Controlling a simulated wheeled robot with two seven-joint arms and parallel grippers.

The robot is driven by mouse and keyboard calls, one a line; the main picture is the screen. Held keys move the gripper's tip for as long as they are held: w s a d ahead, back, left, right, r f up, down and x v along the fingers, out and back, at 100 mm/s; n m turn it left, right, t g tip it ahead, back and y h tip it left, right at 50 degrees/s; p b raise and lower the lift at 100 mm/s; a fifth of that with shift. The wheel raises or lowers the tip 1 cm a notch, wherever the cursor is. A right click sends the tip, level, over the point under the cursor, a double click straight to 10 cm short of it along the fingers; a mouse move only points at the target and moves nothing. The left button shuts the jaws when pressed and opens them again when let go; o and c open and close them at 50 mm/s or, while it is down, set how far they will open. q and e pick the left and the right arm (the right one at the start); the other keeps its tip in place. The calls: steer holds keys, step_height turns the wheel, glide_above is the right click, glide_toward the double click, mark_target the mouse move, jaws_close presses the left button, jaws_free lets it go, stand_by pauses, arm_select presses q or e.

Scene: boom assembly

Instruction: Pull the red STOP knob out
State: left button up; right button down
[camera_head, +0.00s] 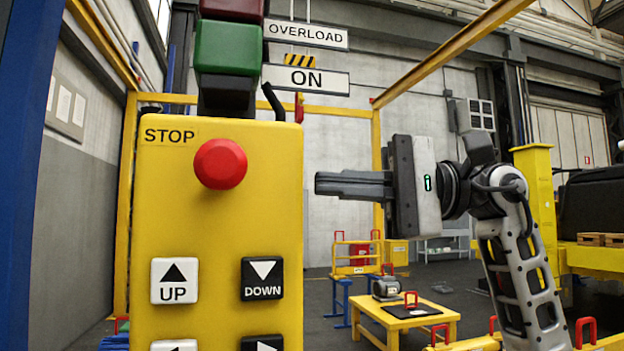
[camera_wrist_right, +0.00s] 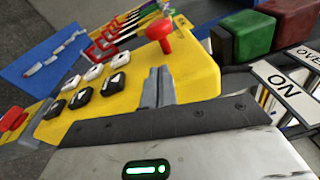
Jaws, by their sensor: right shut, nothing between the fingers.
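The red STOP knob (camera_head: 220,164) is a round mushroom button near the top of the yellow control box (camera_head: 215,235), just under the word STOP. In the right wrist view the knob (camera_wrist_right: 159,34) stands on a red stem above the yellow face. My right gripper (camera_head: 318,184) is shut and empty, just right of the box in the head view. Its fingers point left towards the box, apart from the knob. In the right wrist view its fingertips (camera_wrist_right: 158,72) show below the knob. My left gripper is not in view.
White UP (camera_head: 174,281) and black DOWN (camera_head: 262,279) buttons sit lower on the box. Green (camera_head: 226,47) and dark red blocks stand above it. OVERLOAD and ON signs (camera_head: 306,80) hang at upper right. A yellow table (camera_head: 405,318) stands farther back.

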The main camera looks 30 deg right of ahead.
mark_target(261, 179)
steer(key=p+x, duration=0.1)
steer(key=x, duration=0.7)
steer(key=shift+r+p, duration=0.15)
steer(key=shift+p, duration=0.25)
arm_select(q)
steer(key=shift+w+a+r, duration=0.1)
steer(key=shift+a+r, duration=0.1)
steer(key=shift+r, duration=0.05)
arm_select(e)
steer(key=shift+w+a, duration=0.15)
steer(key=shift+a, duration=0.1)
